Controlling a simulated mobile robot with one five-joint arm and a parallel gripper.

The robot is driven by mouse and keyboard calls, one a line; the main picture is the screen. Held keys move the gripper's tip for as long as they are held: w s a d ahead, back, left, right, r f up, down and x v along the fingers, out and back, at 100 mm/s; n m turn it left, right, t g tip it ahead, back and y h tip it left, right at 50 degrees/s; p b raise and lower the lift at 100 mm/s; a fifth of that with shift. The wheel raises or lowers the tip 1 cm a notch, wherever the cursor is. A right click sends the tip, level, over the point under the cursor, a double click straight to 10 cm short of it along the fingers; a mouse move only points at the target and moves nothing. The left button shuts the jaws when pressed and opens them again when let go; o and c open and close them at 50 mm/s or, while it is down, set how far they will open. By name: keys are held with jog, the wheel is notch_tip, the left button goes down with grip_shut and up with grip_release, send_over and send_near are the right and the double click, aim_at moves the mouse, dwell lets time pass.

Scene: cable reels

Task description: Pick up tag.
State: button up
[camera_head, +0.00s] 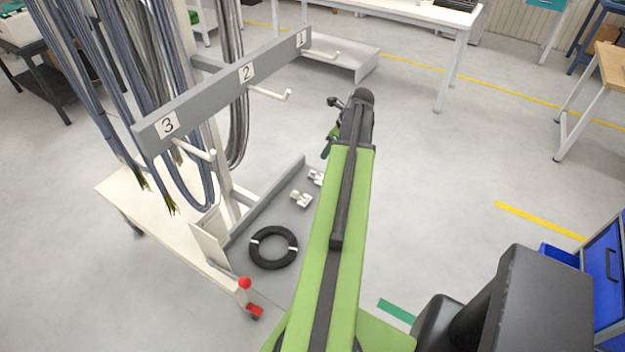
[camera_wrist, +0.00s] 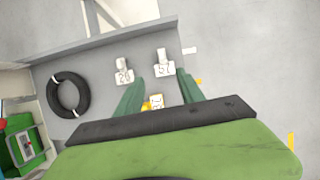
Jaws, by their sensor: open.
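Two white tags with dark digits lie on the grey tray: the left tag (camera_wrist: 124,74) and the right tag (camera_wrist: 163,68) in the wrist view. A third, white and yellow tag (camera_wrist: 156,102) shows between my green fingers, partly hidden by my wrist's dark edge. In the head view, one tag (camera_head: 300,199) lies on the tray and another (camera_head: 316,178) is beside my arm, partly covered. My gripper (camera_wrist: 159,77) is open, with its fingers apart and nothing held between them. In the head view, my gripper (camera_head: 330,144) is at the arm's far end, mostly hidden.
A black cable coil (camera_head: 273,247) with white ties lies on the tray (camera_head: 262,212), left of the tags. A numbered grey rack bar (camera_head: 208,95) with pegs and hanging cables stands above it. Open floor (camera_head: 440,160) lies to the right.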

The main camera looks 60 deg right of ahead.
jog(key=b, duration=1.1)
send_near(315, 172)
jog(key=x, duration=0.5)
jog(key=shift+s+a, duration=0.15)
jog(key=shift+s, duration=0.05)
jog(key=shift+w+f+b, duration=0.2)
jog(key=shift+w+b, duration=0.05)
jog(key=shift+b, duration=0.05)
jog(key=b+x, duration=0.4)
jog(key=x, duration=0.1)
jog(key=shift+d+f+b, duration=0.15)
jog(key=shift+d+b, duration=0.05)
jog(key=shift+b, duration=0.2)
jog(key=shift+r, duration=0.2)
grip_shut()
